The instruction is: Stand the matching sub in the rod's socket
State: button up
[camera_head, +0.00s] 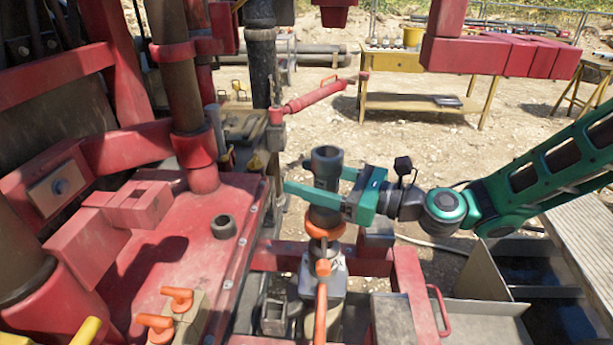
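A dark grey hollow cylindrical sub (326,160) stands upright over the brownish rod end (323,218), in line with it. My green gripper (295,175) reaches in from the right with one finger behind the sub and one in front. The front finger covers the seam between sub and rod end, so I cannot tell whether the sub is seated. The fingers lie close to the sub, but I cannot tell whether they press on it. A second, shorter dark ring-like sub (223,227) stands on the red deck to the left.
An orange collar (326,232) surrounds the rod below my gripper. The red deck (190,262) has orange-handled valves (177,298) at its front. A red lever arm (315,95) reaches behind the sub. A yellow-fronted workbench (420,102) stands farther back on open ground.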

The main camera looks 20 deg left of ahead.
jog(key=shift+f, duration=0.1)
jog(key=shift+d, duration=0.25)
jog(key=s+d, duration=0.1)
jog(key=d, duration=0.9)
jog(key=shift+d, duration=0.1)
